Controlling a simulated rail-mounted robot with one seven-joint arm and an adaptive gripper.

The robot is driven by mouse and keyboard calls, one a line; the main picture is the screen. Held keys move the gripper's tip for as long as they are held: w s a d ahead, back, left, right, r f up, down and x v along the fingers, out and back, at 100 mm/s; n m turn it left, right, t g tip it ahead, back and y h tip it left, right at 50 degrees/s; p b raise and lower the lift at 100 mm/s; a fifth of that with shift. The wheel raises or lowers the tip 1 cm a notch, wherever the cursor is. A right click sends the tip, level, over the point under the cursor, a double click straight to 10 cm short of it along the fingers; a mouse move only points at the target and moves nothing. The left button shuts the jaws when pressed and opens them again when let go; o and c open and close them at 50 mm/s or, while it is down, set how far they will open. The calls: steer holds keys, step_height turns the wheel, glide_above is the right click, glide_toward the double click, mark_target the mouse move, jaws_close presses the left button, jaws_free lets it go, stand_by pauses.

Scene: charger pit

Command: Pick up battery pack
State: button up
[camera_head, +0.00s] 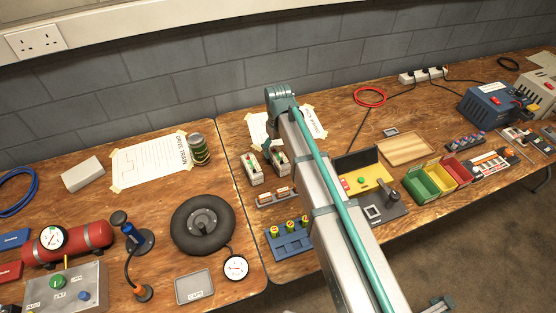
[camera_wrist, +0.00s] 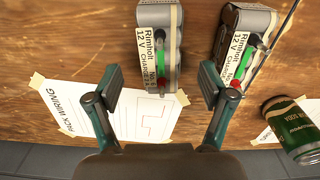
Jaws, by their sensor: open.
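Two grey battery packs with white "Rimholt 12 V" labels and green and red parts on top stand side by side on the bench. In the wrist view, one pack (camera_wrist: 158,48) is straight ahead, lined up between my fingers, and the other pack (camera_wrist: 247,42) is tilted to the right. In the head view they are the right pack (camera_head: 278,158) and the left pack (camera_head: 251,168). My gripper (camera_wrist: 162,80) is open and empty, its fingers apart on either side of the first pack in the picture; its height above it is unclear.
A taped "pack wiring" sheet (camera_wrist: 130,115) lies near the wall, with a green can (camera_wrist: 292,128) to one side. A small cell tray (camera_head: 277,198) and a blue holder (camera_head: 289,238) with several cells stand in front of the packs. A wheel (camera_head: 203,224) lies to the left.

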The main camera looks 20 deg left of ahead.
mark_target(278, 156)
steer(key=shift+a+f+p, duration=0.1)
steer(key=shift+f+p, duration=0.55)
steer(key=shift+f, duration=1.75)
jaws_close()
